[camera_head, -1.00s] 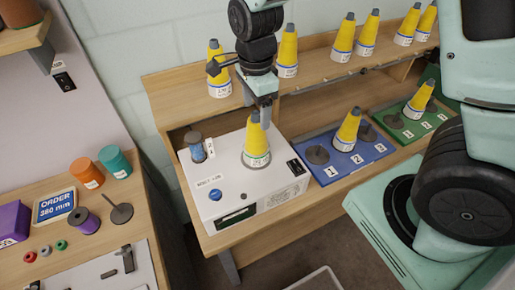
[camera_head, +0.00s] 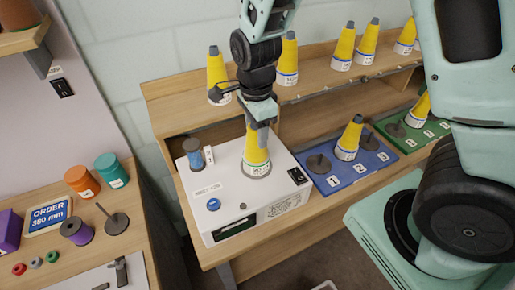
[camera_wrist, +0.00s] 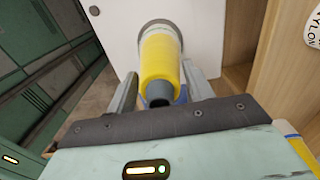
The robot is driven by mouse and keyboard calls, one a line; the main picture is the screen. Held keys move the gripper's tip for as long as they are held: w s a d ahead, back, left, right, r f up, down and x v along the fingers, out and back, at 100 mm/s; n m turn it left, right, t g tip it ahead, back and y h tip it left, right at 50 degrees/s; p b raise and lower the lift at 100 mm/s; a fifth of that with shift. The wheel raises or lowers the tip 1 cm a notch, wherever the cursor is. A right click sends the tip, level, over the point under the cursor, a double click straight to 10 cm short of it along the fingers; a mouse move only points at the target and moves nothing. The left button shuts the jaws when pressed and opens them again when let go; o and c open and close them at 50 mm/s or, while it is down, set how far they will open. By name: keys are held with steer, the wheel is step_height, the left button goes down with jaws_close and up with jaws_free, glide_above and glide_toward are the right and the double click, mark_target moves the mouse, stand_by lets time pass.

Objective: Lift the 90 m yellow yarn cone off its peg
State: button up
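A yellow yarn cone (camera_head: 257,150) with a grey tip and a pale band at its base stands upright on the white box-shaped unit (camera_head: 225,180). Its label is too small to read. My gripper (camera_head: 262,118) is pointing down over the cone's upper part. In the wrist view, the two fingers flank the cone (camera_wrist: 160,62), and a narrow gap seems to show on the left. Another yellow cone (camera_head: 350,138) stands on the blue numbered board (camera_head: 335,180), and one stands on the green board (camera_head: 400,138). The gripper hides part of the first cone's top.
Several yellow cones, such as one at the left end (camera_head: 216,75), stand on the raised shelf behind. A blue spool (camera_head: 194,153) sits on the white unit's left corner. The left table holds an ORDER 380 mm sign (camera_head: 49,216), spools and a bare peg (camera_head: 116,222).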

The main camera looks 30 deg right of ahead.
steer(key=shift+r, duration=0.2)
step_height(320, 180, up, 8)
steer(key=p, duration=0.8)
steer(key=shift+f, duration=0.15)
